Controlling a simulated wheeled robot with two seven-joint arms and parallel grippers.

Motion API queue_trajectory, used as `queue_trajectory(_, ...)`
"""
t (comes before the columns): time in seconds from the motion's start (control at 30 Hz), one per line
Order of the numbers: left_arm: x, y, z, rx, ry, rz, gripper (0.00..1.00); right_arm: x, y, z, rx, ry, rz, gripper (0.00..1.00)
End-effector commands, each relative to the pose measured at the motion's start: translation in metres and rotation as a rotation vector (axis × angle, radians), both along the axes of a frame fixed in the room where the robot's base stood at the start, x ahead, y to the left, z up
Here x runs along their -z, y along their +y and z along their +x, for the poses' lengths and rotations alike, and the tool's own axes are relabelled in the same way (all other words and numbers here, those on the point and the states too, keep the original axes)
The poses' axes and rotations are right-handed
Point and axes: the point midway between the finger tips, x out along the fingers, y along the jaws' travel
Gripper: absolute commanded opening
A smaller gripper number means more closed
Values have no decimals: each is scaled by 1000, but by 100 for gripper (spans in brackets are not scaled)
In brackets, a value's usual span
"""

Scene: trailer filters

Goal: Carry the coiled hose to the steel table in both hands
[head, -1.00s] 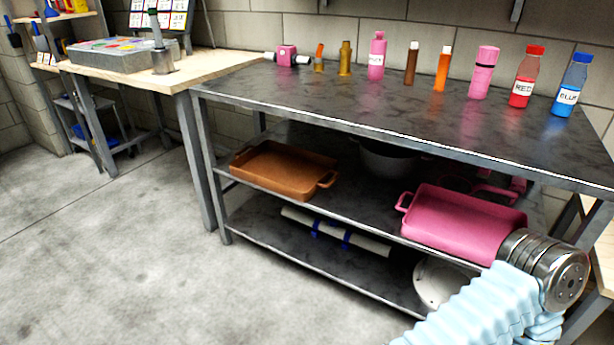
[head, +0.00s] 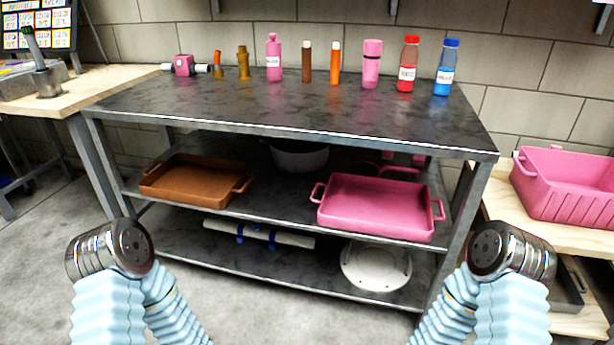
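The steel table (head: 285,108) stands in front of me, with a dark, worn top and two shelves below. Its top is clear across the front and middle, with a row of items along the back edge. I see no coiled hose in the head view. Parts of both my arms show at the bottom left and bottom right, in pale blue ribbed covers with metal joints. Neither of my grippers is in view, so whether they hold anything is hidden.
Several bottles, including a red one (head: 408,66) and a blue one (head: 447,70), line the table's back. A brown tray (head: 190,181) and a pink tray (head: 375,208) sit on the middle shelf. A pink bin (head: 567,187) stands on a wooden bench at right.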

Motion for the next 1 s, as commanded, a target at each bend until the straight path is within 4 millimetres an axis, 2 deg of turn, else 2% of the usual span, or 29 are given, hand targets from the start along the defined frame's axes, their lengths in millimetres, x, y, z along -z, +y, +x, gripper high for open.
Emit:
queue_trajectory(0.4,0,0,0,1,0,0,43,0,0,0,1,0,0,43)
queue_trajectory(0.7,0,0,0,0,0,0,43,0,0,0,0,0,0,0)
queue_trajectory(1.0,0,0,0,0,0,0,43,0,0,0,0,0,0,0)
